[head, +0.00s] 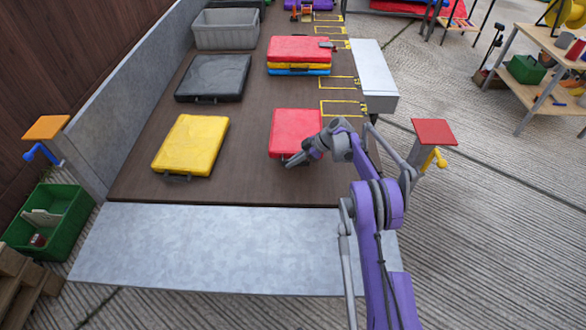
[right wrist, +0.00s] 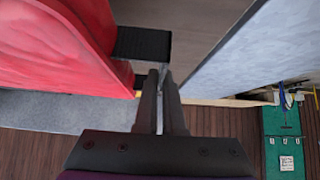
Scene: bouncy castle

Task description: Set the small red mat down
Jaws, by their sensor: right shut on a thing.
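The small red mat (head: 284,125) lies level over the brown deck, near its front edge and right of the yellow mat. I cannot tell whether it touches the deck. My right gripper (head: 290,162) is at the mat's near edge. In the right wrist view the gripper (right wrist: 161,72) is shut on the mat's black handle (right wrist: 140,43), with the red mat (right wrist: 60,45) filling the left side. My right forearm hides part of the mat's right side. My left gripper is not in view.
The yellow mat (head: 190,146), a black mat (head: 214,77), stacked mats (head: 300,48) and a grey crate (head: 226,30) are on the deck (head: 240,150). Yellow outlines (head: 341,108) mark its right side. Posts with orange (head: 47,127) and red (head: 433,132) tops flank the front.

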